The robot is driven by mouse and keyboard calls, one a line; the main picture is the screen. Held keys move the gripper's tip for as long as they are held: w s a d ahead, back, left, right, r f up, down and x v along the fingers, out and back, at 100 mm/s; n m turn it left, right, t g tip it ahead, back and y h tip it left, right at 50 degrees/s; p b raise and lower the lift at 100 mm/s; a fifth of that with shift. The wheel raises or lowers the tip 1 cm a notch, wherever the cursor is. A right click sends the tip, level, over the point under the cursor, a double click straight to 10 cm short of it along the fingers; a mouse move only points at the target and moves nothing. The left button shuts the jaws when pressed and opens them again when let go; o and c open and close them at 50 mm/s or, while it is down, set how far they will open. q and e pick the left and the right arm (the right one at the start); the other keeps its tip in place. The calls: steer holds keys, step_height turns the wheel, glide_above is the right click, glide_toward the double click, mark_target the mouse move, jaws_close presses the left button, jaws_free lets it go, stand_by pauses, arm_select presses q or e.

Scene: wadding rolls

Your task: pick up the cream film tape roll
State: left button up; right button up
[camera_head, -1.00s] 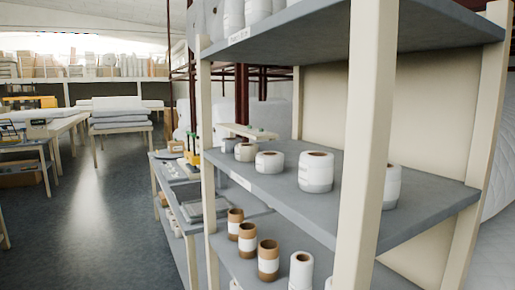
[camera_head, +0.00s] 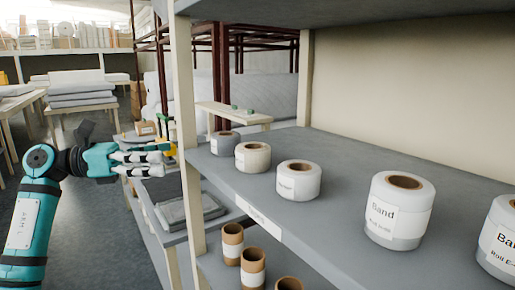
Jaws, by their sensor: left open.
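A short cream roll (camera_head: 252,158) stands upright on the grey middle shelf (camera_head: 340,235), near its left end. A grey roll (camera_head: 224,145) stands just behind it to the left, and a white labelled roll (camera_head: 298,182) stands to its right. My left gripper (camera_head: 160,159) is open and empty, left of the shelf post and apart from the rolls. Its fingers point right, toward the shelf. My right gripper is not in view.
The shelf's cream front post (camera_head: 184,120) stands between my left gripper and the rolls. Larger Band rolls (camera_head: 400,212) stand further right. Brown-cored rolls (camera_head: 252,265) stand on the shelf below. The upper shelf (camera_head: 400,8) hangs overhead.

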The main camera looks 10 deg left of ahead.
arm_select(q)
steer(key=p, duration=0.3)
glide_toward(247, 148)
steer(key=w+d, duration=0.1)
steer(key=d+p, duration=0.1)
steer(key=w+d+p, duration=0.1)
steer(key=shift+w+d+r, duration=0.1)
steer(key=shift+w+r, duration=0.15)
steer(key=shift+w, duration=0.05)
steer(key=shift+w+d+f, duration=0.1)
steer(key=shift+w+d, duration=0.05)
steer(key=shift+d, duration=0.35)
steer(key=shift+w+d+p, duration=0.15)
steer(key=shift+d+p, duration=0.15)
steer(key=shift+p, duration=0.35)
steer(key=p+x, duration=0.2)
steer(key=x, duration=0.1)
steer(key=shift+d, duration=0.25)
steer(key=shift+w+d+f+p, duration=0.15)
steer(key=shift+w+d+p, duration=0.05)
steer(key=shift+d+p, duration=0.15)
steer(key=shift+d, duration=0.1)
steer(key=shift+f, duration=0.1)
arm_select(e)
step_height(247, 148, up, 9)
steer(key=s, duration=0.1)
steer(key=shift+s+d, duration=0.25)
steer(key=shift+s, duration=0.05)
